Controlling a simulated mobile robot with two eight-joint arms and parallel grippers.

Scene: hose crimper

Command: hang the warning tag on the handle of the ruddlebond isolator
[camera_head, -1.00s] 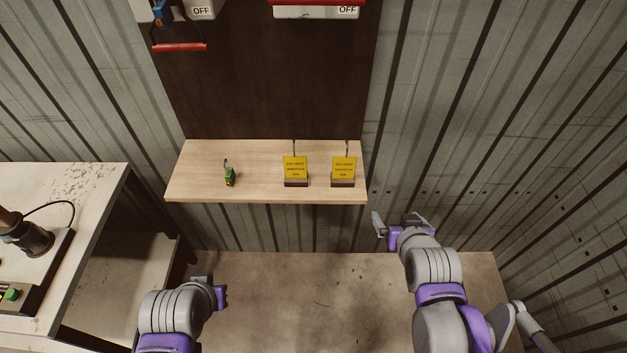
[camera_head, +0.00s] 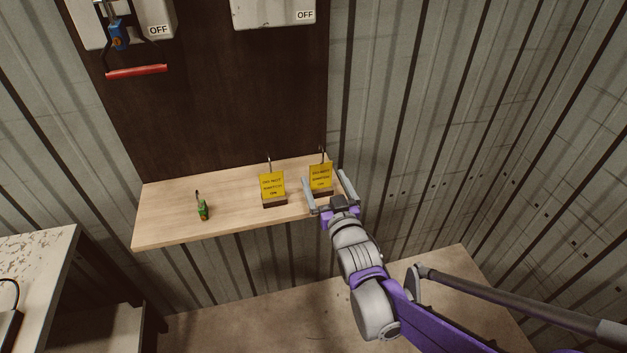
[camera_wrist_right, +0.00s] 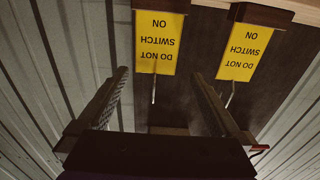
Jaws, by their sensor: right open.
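Two yellow warning tags with hooks on top stand in small dark holders on the wooden shelf: a left tag (camera_head: 272,185) and a right tag (camera_head: 320,175). My right gripper (camera_head: 325,178) is open, with its fingers on either side of the right tag. In the right wrist view the right tag (camera_wrist_right: 160,45) appears upside down between and beyond the fingers; contact cannot be told. Two boxes marked OFF, a left one (camera_head: 155,14) and a right one (camera_head: 275,12), hang on the dark board. No ruddlebond label is readable. My left gripper is out of view.
A small green lock-like item (camera_head: 203,210) stands on the shelf (camera_head: 160,225), left of the tags. A blue padlock (camera_head: 118,36) hangs at the left box, above a red handle (camera_head: 136,71). A worn bench (camera_head: 40,265) is at left; corrugated wall (camera_head: 430,120) at right.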

